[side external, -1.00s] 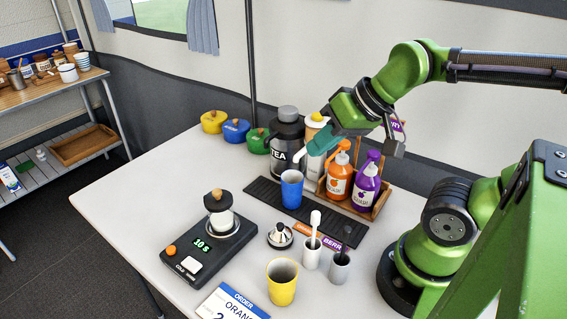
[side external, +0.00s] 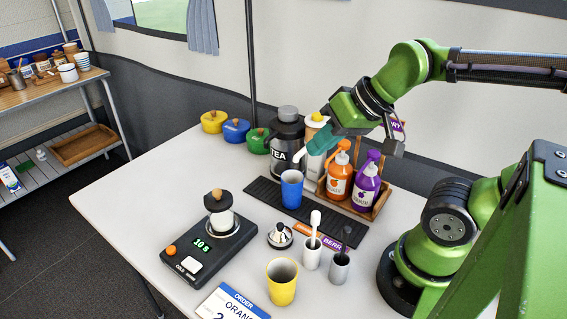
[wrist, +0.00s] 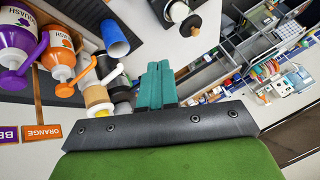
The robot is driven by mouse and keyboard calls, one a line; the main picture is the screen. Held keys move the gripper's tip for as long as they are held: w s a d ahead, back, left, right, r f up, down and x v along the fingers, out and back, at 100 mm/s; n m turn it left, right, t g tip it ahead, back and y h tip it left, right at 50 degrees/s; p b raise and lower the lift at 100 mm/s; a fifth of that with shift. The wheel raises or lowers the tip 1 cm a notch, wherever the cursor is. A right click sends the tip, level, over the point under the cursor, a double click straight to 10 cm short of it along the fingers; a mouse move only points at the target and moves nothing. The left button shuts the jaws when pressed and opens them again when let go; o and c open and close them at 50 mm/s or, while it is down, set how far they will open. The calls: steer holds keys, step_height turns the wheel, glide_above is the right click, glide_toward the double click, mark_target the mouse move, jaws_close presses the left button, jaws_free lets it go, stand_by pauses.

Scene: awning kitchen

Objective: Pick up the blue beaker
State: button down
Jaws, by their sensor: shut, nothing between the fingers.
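The blue beaker (side external: 291,188) stands upright on the dark slatted mat (side external: 262,190), in front of the tea urn. It also shows in the wrist view (wrist: 115,38), to the upper left of the fingers. My gripper (side external: 303,154) is above and slightly behind the beaker in the side view, apart from it. Its teal fingers are together and hold nothing. They also show closed in the wrist view (wrist: 161,66).
A tea urn (side external: 284,145) stands behind the beaker. Orange (side external: 339,178) and purple (side external: 366,186) squash bottles stand in a wooden rack to the right. A black scale (side external: 208,243), a yellow cup (side external: 281,281) and small utensil pots are nearer the front. The left table area is clear.

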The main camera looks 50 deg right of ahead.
steer(key=c, duration=1.8)
jaws_free()
steer(key=o, duration=1.6)
steer(key=m+g+h, duration=0.3)
steer(key=m+g, duration=0.4)
steer(key=m, duration=0.7)
glide_above(292, 173)
steer(key=s+a, duration=0.2)
steer(key=a, duration=0.2)
steer(key=f, duration=0.5)
steer(key=d+f, duration=0.1)
steer(key=f, duration=1)
steer(key=shift+w+d+f, duration=0.25)
steer(key=shift+d+f, duration=0.1)
steer(key=shift+d, duration=0.05)
